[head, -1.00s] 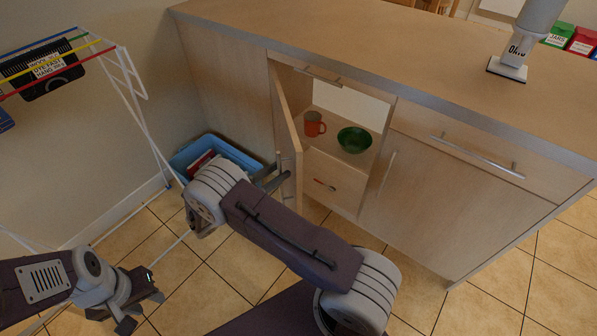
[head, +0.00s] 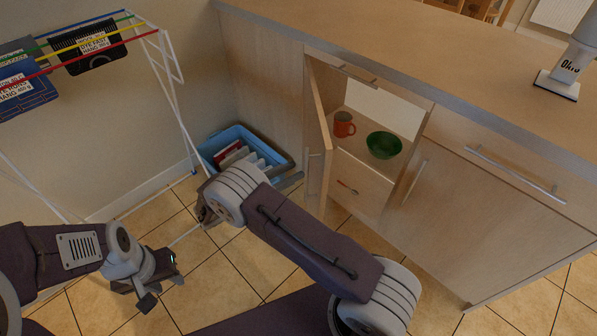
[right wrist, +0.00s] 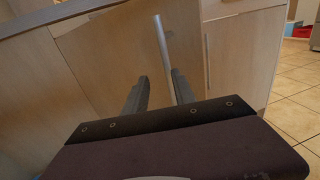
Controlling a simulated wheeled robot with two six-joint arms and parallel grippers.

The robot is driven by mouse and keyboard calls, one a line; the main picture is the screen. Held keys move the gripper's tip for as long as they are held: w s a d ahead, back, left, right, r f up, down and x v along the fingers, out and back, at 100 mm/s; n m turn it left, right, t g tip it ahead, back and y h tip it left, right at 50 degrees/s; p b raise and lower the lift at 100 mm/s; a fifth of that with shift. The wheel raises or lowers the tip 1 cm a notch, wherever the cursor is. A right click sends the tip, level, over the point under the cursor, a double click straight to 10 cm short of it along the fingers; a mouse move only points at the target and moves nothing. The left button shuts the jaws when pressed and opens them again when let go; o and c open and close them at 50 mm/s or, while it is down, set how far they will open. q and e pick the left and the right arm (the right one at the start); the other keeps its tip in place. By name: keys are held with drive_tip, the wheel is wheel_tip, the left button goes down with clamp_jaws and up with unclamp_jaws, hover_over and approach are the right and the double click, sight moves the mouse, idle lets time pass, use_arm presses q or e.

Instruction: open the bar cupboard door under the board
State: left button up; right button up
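The bar cupboard door (head: 317,135) stands partly open, swung out from its left side, below the drawer front under the bar board (head: 400,50). Its upright bar handle (head: 313,176) is on the outer face and also shows in the right wrist view (right wrist: 161,42). My right gripper (right wrist: 160,90) is open and empty, its fingers pointing toward the door. The handle is ahead of the gap between them, apparently not gripped. In the head view my right wrist partly hides that gripper. My left gripper (head: 160,289) is at the lower left, apparently open and empty, away from the cupboard.
A blue crate (head: 285,163) stands on the floor left of the door. A drying rack (head: 165,85) is further left. Tiled floor in front is partly clear.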

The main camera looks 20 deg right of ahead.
drive_tip(key=w+b+v, duration=0.1)
drive_tip(key=b+v, duration=0.1)
drive_tip(key=v, duration=0.4)
drive_tip(key=shift+w+a, duration=0.15)
drive_tip(key=shift+w, duration=0.15)
